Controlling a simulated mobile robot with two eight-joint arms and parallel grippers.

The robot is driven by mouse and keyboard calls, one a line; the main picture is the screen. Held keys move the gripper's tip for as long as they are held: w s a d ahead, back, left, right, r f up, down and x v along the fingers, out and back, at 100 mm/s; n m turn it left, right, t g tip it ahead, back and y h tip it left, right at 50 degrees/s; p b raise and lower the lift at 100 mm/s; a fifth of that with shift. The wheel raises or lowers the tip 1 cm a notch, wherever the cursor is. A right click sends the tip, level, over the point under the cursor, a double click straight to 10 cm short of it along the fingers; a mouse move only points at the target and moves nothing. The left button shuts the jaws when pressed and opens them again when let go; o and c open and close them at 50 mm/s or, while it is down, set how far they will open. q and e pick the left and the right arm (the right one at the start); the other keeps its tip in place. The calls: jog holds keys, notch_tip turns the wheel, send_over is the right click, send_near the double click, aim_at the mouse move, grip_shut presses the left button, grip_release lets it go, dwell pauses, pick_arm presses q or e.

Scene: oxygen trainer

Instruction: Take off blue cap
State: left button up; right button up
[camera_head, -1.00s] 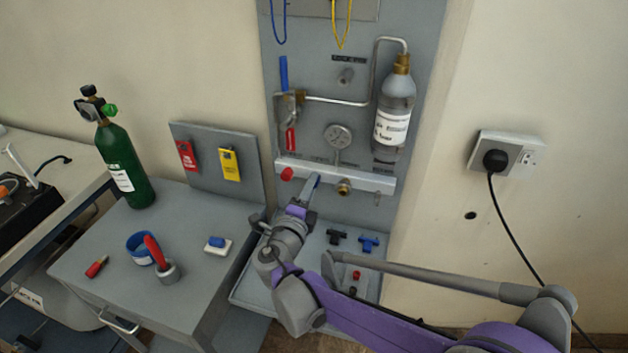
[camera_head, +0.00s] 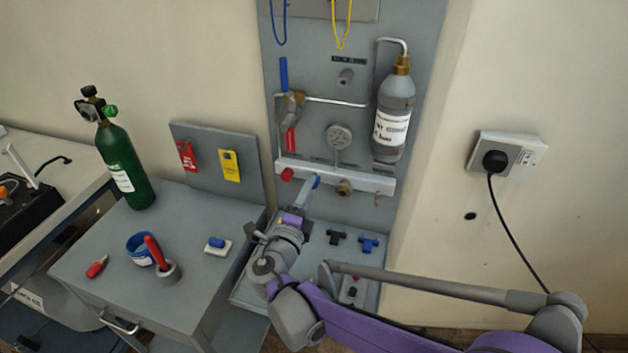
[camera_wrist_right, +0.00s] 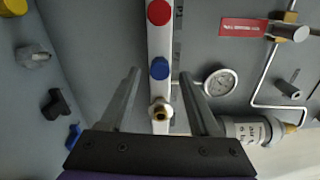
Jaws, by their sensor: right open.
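The blue cap (camera_head: 316,181) is on the front of the white manifold bar (camera_head: 372,182) on the wall panel, between a red cap (camera_head: 287,174) and a brass fitting (camera_head: 344,188). In the right wrist view the blue cap (camera_wrist_right: 160,68) shows whole, between the two fingers in the picture. My right gripper (camera_wrist_right: 159,73) is open, with one finger on each side of the cap's line and a visible gap to each. I cannot tell how far the fingertips are from the cap in depth. My left gripper is not in view.
A grey cart (camera_head: 90,270) at left carries a green cylinder (camera_head: 127,170), a blue ring, a red-handled tool and a white block with a blue top (camera_head: 217,245). A gauge (camera_head: 339,137) and grey bottle (camera_head: 393,115) are above the bar. Black and blue fittings (camera_head: 369,244) lie below.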

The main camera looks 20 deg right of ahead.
jog(key=shift+m, duration=1.7)
jog(key=m+p, duration=0.1)
jog(key=m, duration=0.2)
jog(key=shift+m, duration=0.3)
jog(key=shift+m, duration=1.7)
jog(key=m, duration=0.3)
jog(key=shift+p, duration=0.4)
